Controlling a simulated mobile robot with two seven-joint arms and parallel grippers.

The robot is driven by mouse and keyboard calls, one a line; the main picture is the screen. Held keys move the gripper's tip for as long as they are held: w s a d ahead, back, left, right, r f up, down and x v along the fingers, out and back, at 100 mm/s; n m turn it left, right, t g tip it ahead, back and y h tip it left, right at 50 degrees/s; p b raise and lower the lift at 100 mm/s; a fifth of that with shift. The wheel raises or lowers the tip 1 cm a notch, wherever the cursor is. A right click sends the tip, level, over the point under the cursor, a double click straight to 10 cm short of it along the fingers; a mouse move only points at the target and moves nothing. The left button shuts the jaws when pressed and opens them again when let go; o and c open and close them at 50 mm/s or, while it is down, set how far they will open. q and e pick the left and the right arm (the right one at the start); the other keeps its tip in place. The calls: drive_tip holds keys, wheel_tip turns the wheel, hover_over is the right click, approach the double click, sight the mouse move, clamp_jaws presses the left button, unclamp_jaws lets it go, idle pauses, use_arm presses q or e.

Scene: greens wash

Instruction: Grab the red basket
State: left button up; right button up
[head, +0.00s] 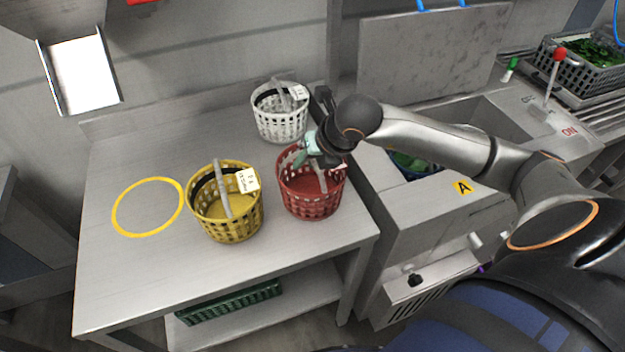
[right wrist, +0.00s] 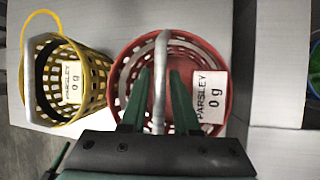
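The red basket (head: 311,195) stands upright on the steel table near its right edge, with a grey handle and a white label. In the right wrist view the red basket (right wrist: 122,78) is straight ahead, labelled "PARSLEY 0 g". My right gripper (head: 305,157) is at the top of this basket. In the wrist view the green fingers of my right gripper (right wrist: 159,75) are apart, one on each side of the grey handle (right wrist: 160,55), with a small gap showing on both sides. My left gripper is not in view.
A yellow basket (head: 228,215) stands close to the left of the red one. A white basket (head: 280,121) stands behind. A yellow ring (head: 120,228) marks bare table at the left. A steel machine (head: 430,225) and sink (head: 490,125) are at the right.

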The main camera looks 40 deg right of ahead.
drive_tip(key=shift+w+f, duration=0.2)
drive_tip(key=shift+f, duration=0.1)
drive_tip(key=shift+c, duration=0.2)
clamp_jaws()
idle(1.0)
